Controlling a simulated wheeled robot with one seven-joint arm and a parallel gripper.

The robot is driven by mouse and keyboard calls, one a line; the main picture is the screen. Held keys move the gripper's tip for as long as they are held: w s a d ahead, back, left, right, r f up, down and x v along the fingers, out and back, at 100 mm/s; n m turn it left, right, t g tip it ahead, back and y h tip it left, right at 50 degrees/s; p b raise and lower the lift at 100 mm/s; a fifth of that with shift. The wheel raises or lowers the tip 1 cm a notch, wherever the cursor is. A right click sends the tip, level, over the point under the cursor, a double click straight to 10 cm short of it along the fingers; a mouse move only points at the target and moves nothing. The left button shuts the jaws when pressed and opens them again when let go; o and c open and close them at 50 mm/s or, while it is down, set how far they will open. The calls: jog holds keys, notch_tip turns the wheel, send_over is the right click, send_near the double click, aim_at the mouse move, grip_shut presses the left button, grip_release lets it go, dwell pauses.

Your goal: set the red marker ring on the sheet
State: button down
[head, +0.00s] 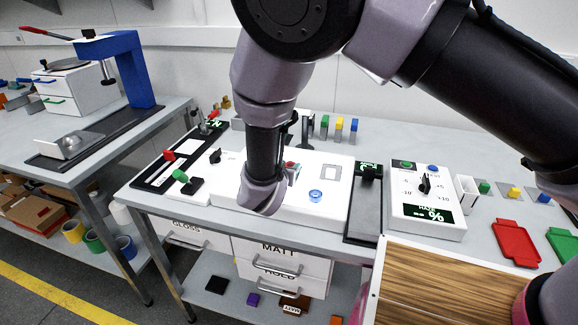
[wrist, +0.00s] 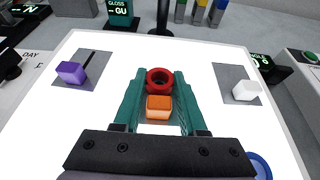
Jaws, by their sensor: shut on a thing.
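The red marker ring (wrist: 159,80) sits between the tips of my teal-fingered gripper (wrist: 163,84), which is shut on it. In the head view the red ring (head: 290,165) shows only in part beside my wrist. An orange block (wrist: 158,107) shows between the fingers, over a grey patch; whether the fingers touch it I cannot tell. The bright white sheet (wrist: 100,135) spreads below my gripper; it also shows in the head view (head: 330,212). My arm hides part of it there.
On the sheet, a purple block (wrist: 71,72) and a white block (wrist: 245,91) rest on grey patches. A blue ring (head: 316,196) lies at the sheet's near right. A dial box (head: 428,200) stands to the right. Small coloured-topped posts (head: 339,128) stand behind.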

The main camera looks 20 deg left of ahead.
jog(key=shift+c, duration=2.3)
grip_release()
jog(key=shift+r, duration=0.1)
jog(key=v, duration=1.2)
jog(key=shift+d, duration=0.1)
